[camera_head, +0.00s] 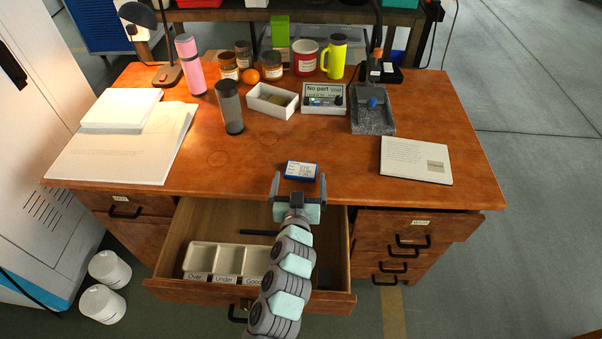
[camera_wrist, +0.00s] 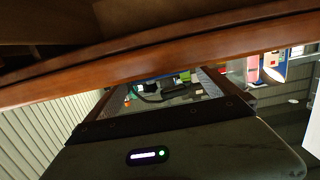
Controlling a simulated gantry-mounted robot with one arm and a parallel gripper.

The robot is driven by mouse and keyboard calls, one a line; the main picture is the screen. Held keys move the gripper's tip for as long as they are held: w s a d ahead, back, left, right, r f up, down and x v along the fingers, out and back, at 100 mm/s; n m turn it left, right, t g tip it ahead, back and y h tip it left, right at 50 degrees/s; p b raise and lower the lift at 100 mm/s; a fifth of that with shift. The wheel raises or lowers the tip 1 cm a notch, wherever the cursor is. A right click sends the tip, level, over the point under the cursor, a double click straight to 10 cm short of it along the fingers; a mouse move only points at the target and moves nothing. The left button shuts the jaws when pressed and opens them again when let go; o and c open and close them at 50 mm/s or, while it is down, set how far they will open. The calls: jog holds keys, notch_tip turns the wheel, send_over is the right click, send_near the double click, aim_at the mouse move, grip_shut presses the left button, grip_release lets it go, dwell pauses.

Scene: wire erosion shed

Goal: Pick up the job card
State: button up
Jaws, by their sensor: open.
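A flat off-white card with printed lines and a grey square (camera_head: 410,156) lies at the desk's right front; it looks like the job card, but its print is too small to read. My gripper (camera_head: 298,187) is open and empty at the desk's front edge, above the open drawer and left of the card. A small blue box with a white label (camera_head: 301,170) is just beyond its fingertips; I cannot tell whether they touch. In the wrist view, my gripper (camera_wrist: 165,92) faces the desk's brown edge; the card is not identifiable there.
The open drawer (camera_head: 330,292) holds a white tray (camera_head: 213,244) with compartments labelled Over, Under and Good. Paper stacks (camera_head: 122,150) cover the desk's left. A dark tumbler (camera_head: 230,110), a white bin (camera_head: 270,103) and a grey stone block (camera_head: 372,122) stand farther back.

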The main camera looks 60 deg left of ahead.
aim_at(301, 171)
jog(key=shift+x, duration=1.25)
jog(key=shift+d, duration=0.1)
jog(key=c, duration=1.2)
